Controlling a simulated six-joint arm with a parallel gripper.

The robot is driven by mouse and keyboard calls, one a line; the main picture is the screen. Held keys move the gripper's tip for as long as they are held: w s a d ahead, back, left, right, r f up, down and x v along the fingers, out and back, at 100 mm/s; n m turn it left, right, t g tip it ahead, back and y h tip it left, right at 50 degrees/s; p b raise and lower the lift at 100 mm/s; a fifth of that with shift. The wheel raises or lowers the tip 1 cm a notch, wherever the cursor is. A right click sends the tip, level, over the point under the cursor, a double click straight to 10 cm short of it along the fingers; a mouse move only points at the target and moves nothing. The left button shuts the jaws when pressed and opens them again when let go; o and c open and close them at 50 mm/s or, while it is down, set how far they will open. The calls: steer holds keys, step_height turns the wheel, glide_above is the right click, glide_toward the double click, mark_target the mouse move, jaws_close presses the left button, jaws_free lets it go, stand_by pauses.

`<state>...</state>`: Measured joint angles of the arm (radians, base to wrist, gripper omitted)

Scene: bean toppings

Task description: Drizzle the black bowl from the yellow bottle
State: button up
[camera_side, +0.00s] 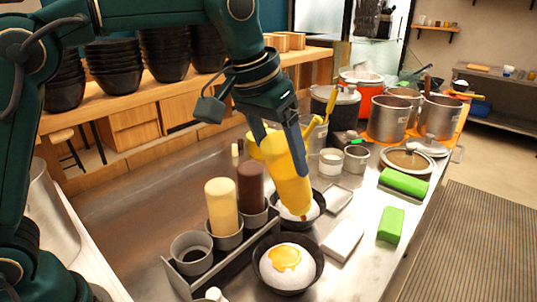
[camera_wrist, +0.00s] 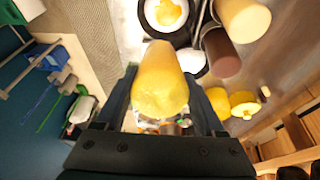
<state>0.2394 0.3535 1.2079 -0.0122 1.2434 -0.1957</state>
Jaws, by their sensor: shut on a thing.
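My gripper (camera_side: 285,135) is shut on the yellow bottle (camera_side: 288,175), which is tilted nozzle down. Its brownish tip hangs over or just in front of the far black bowl (camera_side: 321,204), which holds a white mound partly hidden by the bottle. The near black bowl (camera_side: 318,264) holds a white mound with a patch of yellow sauce (camera_side: 284,259) on top. In the wrist view the yellow bottle (camera_wrist: 160,85) fills the middle between my fingers, and the sauced bowl (camera_wrist: 146,27) is at the top. I cannot see any stream leaving the nozzle.
A rack to the left holds a cream bottle (camera_side: 221,205), a brown bottle (camera_side: 251,186) and an empty cup (camera_side: 191,252). White trays (camera_side: 342,240) and green blocks (camera_side: 391,225) lie right of the bowls. Pots (camera_side: 390,120) and a lid (camera_side: 408,161) stand behind.

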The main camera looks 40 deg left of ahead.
steer(key=w+a+f+n+t, duration=0.1)
steer(key=w+a+f, duration=0.3)
steer(key=w+a, duration=0.5)
steer(key=shift+w+a+f+t+y, duration=0.2)
steer(key=shift+a+f+t+y, duration=0.25)
steer(key=shift+a, duration=0.85)
